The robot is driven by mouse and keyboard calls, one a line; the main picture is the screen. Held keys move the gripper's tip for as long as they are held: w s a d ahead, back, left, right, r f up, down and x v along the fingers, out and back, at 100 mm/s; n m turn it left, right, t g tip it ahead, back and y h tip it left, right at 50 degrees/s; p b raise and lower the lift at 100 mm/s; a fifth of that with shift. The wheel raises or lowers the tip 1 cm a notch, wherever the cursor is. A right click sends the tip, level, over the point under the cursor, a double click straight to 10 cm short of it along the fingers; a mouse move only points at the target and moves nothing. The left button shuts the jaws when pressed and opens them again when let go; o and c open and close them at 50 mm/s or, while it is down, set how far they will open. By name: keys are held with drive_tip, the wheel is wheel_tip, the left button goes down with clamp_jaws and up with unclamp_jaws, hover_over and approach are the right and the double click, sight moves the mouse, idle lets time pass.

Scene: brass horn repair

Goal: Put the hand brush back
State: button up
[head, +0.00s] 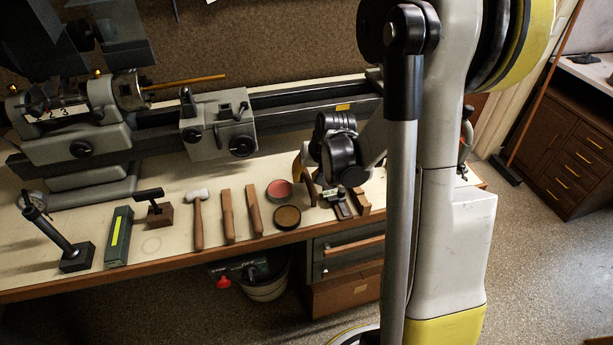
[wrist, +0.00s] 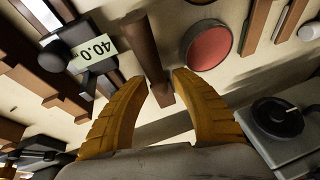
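I cannot pick out a hand brush for certain in either view. In the wrist view my gripper (wrist: 160,80) has its two yellow fingers spread. A brown tapered, handle-like piece (wrist: 145,45) reaches between the fingertips, with some gap showing; I cannot tell whether it touches a finger. In the head view a dark brown upright piece (head: 309,188) shows beside my gripper, just right of a red round tin (head: 279,190). My wrist hides most of the fingers there. The red tin also shows in the wrist view (wrist: 207,45).
On the bench (head: 150,272) stand a lathe (head: 218,125), a hammer (head: 198,222), wooden sticks (head: 228,215) and a brown tin (head: 287,217). A gauge reading 40.0 (wrist: 90,56) lies close to my left finger. A bucket (head: 266,288) stands below; a broom (head: 540,95) leans at right.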

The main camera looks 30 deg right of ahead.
drive_tip(key=shift+r, duration=0.1)
drive_tip(key=shift+s+r+p, duration=0.1)
drive_tip(key=shift+r+p, duration=0.2)
drive_tip(key=shift+r, duration=0.05)
drive_tip(key=p+v, duration=0.4)
drive_tip(key=v, duration=0.7)
drive_tip(key=s+a+r+n+t, duration=0.1)
drive_tip(key=s+a+r+n, duration=0.1)
drive_tip(key=s+a+r, duration=0.3)
drive_tip(key=s+a+r+n+t, duration=0.1)
drive_tip(key=s+a+r+n, duration=0.1)
drive_tip(key=s+a+r, duration=0.4)
drive_tip(key=s+a, duration=0.2)
drive_tip(key=a, duration=0.3)
drive_tip(key=shift+s+n, duration=0.15)
drive_tip(key=shift+n, duration=0.15)
